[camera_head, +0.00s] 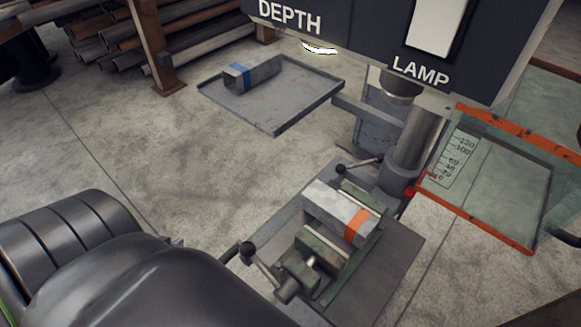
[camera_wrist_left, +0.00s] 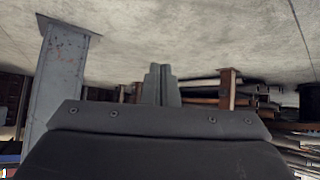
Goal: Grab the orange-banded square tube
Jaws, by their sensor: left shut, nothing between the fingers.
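The orange-banded square tube (camera_head: 335,208) is a grey, worn square tube with an orange band near its right end. It lies in a green vise (camera_head: 322,250) on the drill press table, in the lower middle of the head view. My left gripper (camera_wrist_left: 162,85) is shut and empty in the wrist view, with its fingers together. In the head view my dark left arm fills the lower left, to the left of the vise and apart from the tube. The tube does not show in the wrist view. My right gripper is not in view.
A blue-banded square tube (camera_head: 252,73) lies on a grey tray (camera_head: 275,112) further back. The drill press head (camera_head: 400,45) overhangs the vise, with its column (camera_head: 418,142) behind. A clear guard with orange edges (camera_head: 485,222) stands at the right. The vise handle (camera_head: 262,266) sticks out leftward.

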